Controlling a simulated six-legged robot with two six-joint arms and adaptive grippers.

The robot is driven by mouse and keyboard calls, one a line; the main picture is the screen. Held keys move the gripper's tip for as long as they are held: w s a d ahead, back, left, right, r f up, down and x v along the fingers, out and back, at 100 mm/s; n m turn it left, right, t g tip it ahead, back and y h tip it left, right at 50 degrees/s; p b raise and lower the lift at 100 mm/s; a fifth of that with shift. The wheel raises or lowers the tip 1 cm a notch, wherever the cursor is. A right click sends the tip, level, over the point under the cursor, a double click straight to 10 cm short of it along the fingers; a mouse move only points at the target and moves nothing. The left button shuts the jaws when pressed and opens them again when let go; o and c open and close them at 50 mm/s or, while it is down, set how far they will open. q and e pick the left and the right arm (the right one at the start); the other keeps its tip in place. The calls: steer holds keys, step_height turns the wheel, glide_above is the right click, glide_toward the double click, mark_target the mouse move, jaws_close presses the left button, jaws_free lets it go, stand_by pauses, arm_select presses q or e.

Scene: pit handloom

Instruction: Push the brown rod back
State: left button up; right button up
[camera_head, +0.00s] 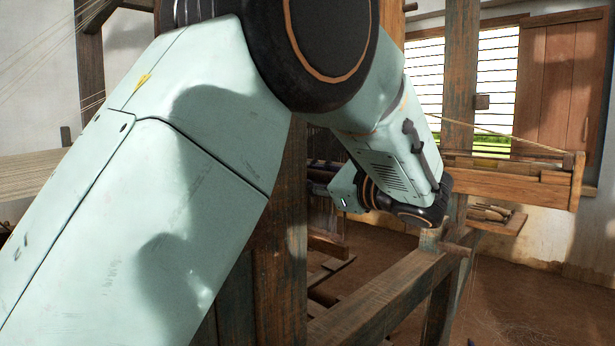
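A dark brown rod (507,174) runs horizontally along the loom at the right, just behind a lighter wooden beam (530,191). Several brown bars are there, and I cannot tell for certain which one is the task's rod. My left arm crosses the picture from the lower left, bends at the top and comes down to its wrist near the middle. The wrist covers part of the bars. I cannot make out the fingers of my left gripper. My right arm and gripper do not show.
A thick upright post (461,75) stands right of my arm. Pale warp threads (30,174) stretch at the left. The brown floor (540,300) is mostly open at lower right.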

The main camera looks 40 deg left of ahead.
arm_select(q)
steer(key=shift+o, duration=1.3)
steer(key=shift+w, duration=0.1)
